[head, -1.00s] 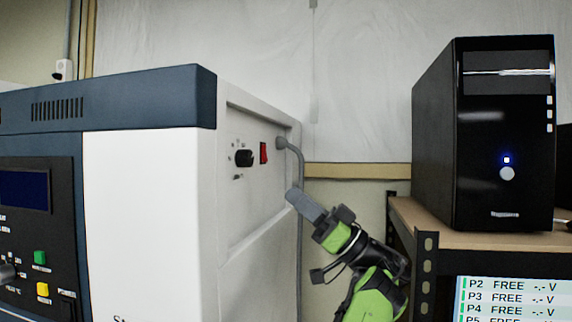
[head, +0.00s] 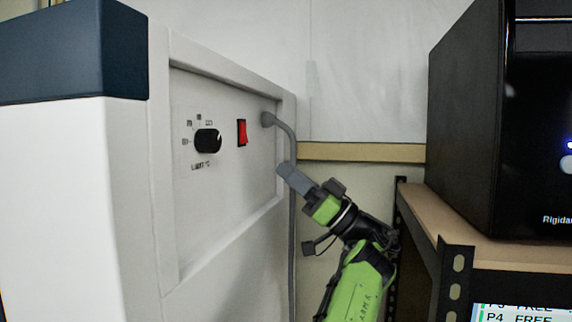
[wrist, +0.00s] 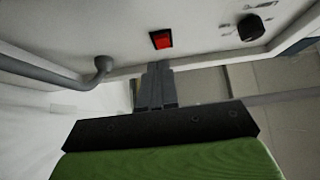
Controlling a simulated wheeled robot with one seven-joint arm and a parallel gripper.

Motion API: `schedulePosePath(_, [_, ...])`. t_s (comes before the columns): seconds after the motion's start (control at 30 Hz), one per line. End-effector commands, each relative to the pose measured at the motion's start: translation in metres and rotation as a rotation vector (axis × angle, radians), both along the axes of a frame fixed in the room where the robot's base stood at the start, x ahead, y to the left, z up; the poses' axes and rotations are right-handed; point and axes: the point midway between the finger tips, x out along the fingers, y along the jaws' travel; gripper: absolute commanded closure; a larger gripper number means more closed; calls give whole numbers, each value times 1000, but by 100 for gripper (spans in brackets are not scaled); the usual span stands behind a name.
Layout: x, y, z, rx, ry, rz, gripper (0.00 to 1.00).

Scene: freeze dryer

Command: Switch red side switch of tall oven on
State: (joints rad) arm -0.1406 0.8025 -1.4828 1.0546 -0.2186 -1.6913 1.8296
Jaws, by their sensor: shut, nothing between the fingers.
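The red side switch (head: 242,132) is a small rocker in a dark frame on the recessed side panel of the tall oven (head: 225,195). It sits to the right of a black round knob (head: 208,141). My gripper (head: 284,170) is shut and empty, below and to the right of the switch in the head view, near the grey cable. In the wrist view the switch (wrist: 161,39) shows just beyond the tips of my shut fingers (wrist: 157,68). A gap appears to lie between them; contact is not clear.
A grey cable (head: 291,150) leaves the panel right of the switch and hangs down; it also shows in the wrist view (wrist: 60,75). A shelf (head: 470,228) with a black computer tower (head: 465,120) stands on the right, close to my arm.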

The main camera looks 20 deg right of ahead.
Motion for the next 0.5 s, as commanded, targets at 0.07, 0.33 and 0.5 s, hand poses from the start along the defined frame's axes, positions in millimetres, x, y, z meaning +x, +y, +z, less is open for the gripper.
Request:
schedulePosePath(0.07, [8,13,19,-2,-1,4,100])
schedulePosePath(0.33, [29,43,47,-1,0,1,100])
schedulePosePath(0.5, [32,48,49,0,-1,1,100])
